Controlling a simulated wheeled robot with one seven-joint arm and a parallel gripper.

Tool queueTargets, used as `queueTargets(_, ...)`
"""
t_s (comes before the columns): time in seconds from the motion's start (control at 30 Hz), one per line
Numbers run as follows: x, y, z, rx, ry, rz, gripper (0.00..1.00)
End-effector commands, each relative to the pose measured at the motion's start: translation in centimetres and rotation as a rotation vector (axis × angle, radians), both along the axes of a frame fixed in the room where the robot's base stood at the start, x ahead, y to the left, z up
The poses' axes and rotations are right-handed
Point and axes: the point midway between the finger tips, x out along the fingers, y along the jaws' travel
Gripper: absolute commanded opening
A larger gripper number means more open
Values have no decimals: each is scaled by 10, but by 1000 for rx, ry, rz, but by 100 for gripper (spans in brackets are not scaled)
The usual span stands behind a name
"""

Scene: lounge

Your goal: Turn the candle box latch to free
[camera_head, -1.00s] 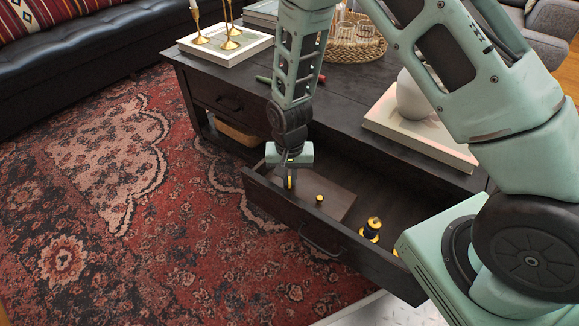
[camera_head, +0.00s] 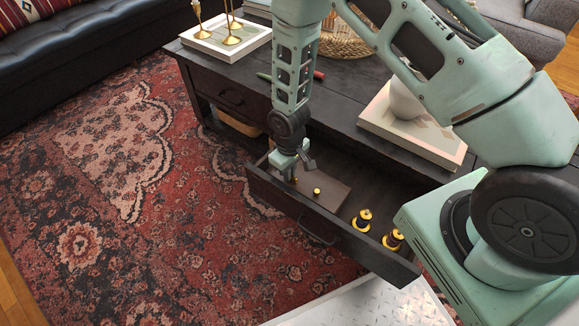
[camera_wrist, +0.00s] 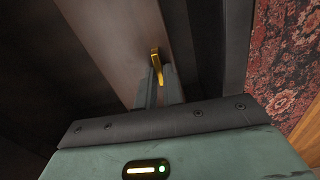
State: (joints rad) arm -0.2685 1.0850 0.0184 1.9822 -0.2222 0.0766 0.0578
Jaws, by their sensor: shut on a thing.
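The candle box (camera_head: 338,195) is a flat brown box lying inside the open drawer, with a small brass knob (camera_head: 316,191) on top. My gripper (camera_head: 294,179) points down at the box's left end. In the wrist view the brass latch (camera_wrist: 157,66) is a narrow lever on the brown box surface (camera_wrist: 118,40). My fingertips (camera_wrist: 158,84) are shut on it, and its lower part shows between them. In the head view the latch is mostly hidden by my gripper. Whether the latch has reached its free position I cannot tell.
The drawer front (camera_head: 330,232) and side walls stand close around the box. Brass-and-dark spools (camera_head: 362,220) stand in the drawer to the right. The dark table top (camera_head: 335,100) overhangs behind, with a book and white vase (camera_head: 405,100). Open rug (camera_head: 190,220) lies to the left.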

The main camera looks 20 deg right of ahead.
Motion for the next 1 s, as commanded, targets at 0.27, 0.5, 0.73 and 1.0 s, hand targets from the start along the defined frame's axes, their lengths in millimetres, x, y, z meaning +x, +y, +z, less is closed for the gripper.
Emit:
queueTargets(0.27, -1, 0, 0, 0, 1, 83, 0)
queueTargets(0.5, 0, 0, 0, 0, 1, 100, 0)
queueTargets(0.73, 0, 0, 0, 0, 1, 100, 0)
queueTargets(1.0, 0, 0, 0, 0, 0, 99, 31)
